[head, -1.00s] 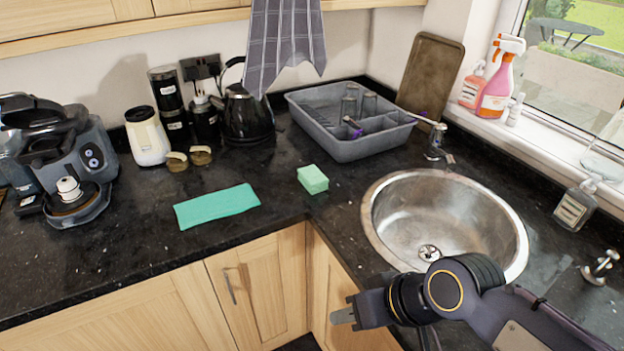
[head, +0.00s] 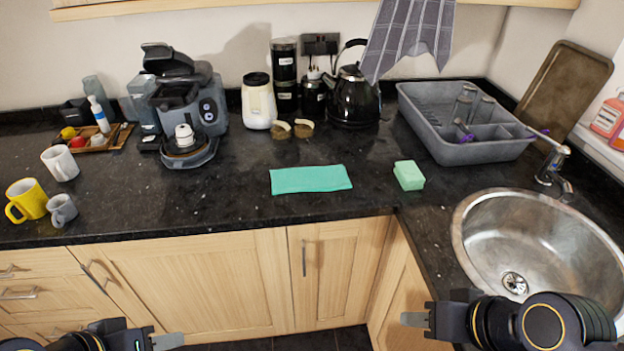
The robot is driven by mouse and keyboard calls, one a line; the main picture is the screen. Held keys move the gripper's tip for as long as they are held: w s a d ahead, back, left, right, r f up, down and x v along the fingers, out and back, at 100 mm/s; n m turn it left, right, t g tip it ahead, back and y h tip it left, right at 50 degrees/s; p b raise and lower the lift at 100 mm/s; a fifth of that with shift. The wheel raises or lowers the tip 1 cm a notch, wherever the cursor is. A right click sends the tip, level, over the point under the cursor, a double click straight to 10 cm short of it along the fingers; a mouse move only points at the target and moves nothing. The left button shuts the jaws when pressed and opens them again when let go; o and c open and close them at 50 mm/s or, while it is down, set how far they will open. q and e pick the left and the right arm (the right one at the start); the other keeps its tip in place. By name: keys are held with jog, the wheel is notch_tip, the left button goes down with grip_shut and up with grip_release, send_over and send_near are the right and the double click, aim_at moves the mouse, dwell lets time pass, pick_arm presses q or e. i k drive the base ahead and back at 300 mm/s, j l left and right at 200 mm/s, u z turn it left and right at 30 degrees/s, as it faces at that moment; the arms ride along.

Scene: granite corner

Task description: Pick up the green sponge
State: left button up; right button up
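The green sponge (head: 409,175) is a pale green block lying on the black granite worktop, between the teal cloth and the sink. My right gripper (head: 415,320) is at the lower right, in front of the worktop edge, below and well apart from the sponge. Its tip points left, and I cannot tell whether its fingers are apart. My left gripper (head: 168,341) is at the bottom left, low in front of the cupboards and far from the sponge. Its fingers are seen edge-on. Neither gripper shows anything held.
A teal cloth (head: 311,179) lies left of the sponge. A grey dish rack (head: 466,149) stands behind it, and a steel sink (head: 540,245) is to its right. A kettle (head: 355,98) and coffee machine (head: 190,115) stand behind. Mugs (head: 27,200) are at left. Worktop around the sponge is clear.

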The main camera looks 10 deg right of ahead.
aim_at(410, 177)
jog(key=i+j+z, duration=0.1)
jog(key=i, duration=0.9)
